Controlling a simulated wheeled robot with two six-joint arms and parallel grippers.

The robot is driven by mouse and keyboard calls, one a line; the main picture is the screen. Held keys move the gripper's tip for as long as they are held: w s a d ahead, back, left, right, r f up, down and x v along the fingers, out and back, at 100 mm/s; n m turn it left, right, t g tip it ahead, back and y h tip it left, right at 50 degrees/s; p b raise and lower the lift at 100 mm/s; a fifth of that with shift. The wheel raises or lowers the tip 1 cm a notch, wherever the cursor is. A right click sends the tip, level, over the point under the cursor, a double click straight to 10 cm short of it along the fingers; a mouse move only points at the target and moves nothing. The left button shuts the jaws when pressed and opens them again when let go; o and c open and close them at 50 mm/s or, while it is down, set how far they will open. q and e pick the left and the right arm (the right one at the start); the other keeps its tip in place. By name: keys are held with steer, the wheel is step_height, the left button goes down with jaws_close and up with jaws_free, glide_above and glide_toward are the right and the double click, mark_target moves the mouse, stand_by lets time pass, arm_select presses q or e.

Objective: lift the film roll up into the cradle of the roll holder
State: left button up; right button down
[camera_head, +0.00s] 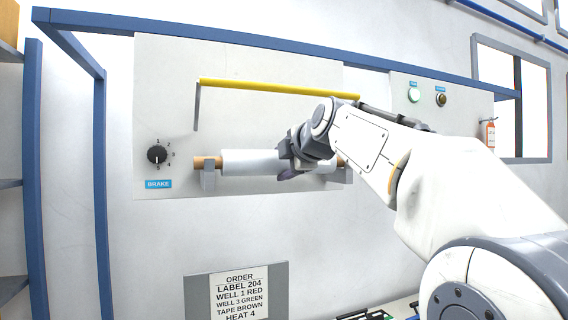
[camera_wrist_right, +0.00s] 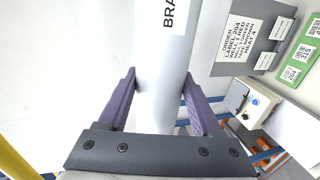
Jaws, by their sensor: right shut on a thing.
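The film roll (camera_head: 248,162) is a pale grey cylinder on a tan core, lying level in front of the white panel. The roll holder has a grey bracket at the left (camera_head: 208,180) and one at the right (camera_head: 342,175). The left core end lies at the left bracket's top; whether it is fully seated I cannot tell. My right gripper (camera_head: 292,170) is shut on the roll near its right part and hides some of it. In the right wrist view, the purple fingers (camera_wrist_right: 160,98) straddle the roll (camera_wrist_right: 163,55). My left gripper is not in view.
A yellow bar (camera_head: 270,88) runs above the roll on a grey arm. A brake dial (camera_head: 157,155) is left of the holder. An order sign (camera_head: 240,292) is below. A blue frame (camera_head: 102,140) stands left.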

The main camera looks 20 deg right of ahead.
steer(key=shift+r, duration=0.1)
jaws_free()
steer(key=shift+s, duration=0.3)
steer(key=b+v, duration=0.3)
steer(key=v, duration=0.7)
steer(key=shift+b, duration=0.4)
